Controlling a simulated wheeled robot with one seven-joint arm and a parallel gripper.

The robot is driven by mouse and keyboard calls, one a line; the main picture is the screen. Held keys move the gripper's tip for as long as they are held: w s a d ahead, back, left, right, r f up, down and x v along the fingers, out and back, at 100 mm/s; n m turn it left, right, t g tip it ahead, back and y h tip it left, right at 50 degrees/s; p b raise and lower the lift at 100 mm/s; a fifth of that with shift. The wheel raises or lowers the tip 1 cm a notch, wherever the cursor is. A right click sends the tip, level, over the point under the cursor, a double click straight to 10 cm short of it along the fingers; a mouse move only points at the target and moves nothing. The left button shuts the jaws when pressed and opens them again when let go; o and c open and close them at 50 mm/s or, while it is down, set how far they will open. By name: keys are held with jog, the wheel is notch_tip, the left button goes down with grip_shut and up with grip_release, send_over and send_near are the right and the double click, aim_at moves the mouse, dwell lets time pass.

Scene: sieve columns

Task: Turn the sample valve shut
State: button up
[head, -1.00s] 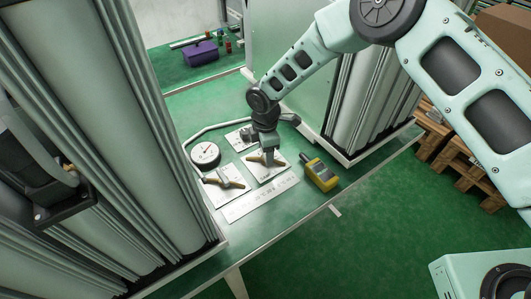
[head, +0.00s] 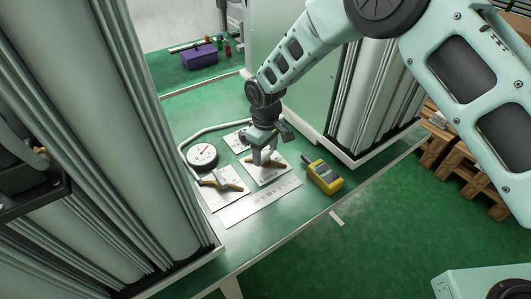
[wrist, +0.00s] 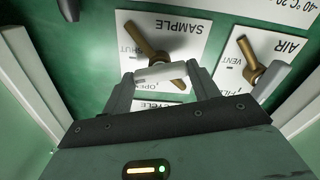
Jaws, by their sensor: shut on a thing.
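The sample valve is on a white plate marked SAMPLE (wrist: 185,45), with SHUT lettering at its left and OPEN lettering below in the wrist view. Its brass bar (wrist: 151,42) lies slantwise across the plate, and a grey lever (wrist: 160,73) sits between my fingers. My gripper (wrist: 160,82) is shut on this lever, with one finger at each end of it. In the head view my gripper (head: 266,158) reaches down onto the middle plate (head: 268,178) and hides much of the valve. The lever points towards the OPEN side in the wrist view.
The air valve (wrist: 252,68) is close beside, on its own plate; it also shows in the head view (head: 222,183). A round gauge (head: 202,156) and a yellow handheld device (head: 324,176) flank the plates. Tall columns (head: 150,130) stand left. The bench front is clear.

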aim_at(265, 153)
jog(key=shift+m+b, duration=0.4)
jog(key=shift+m, duration=1.4)
jog(key=o, duration=1)
notch_tip(265, 153, up, 18)
jog(key=shift+f+b, duration=0.25)
jog(key=shift+b, duration=0.6)
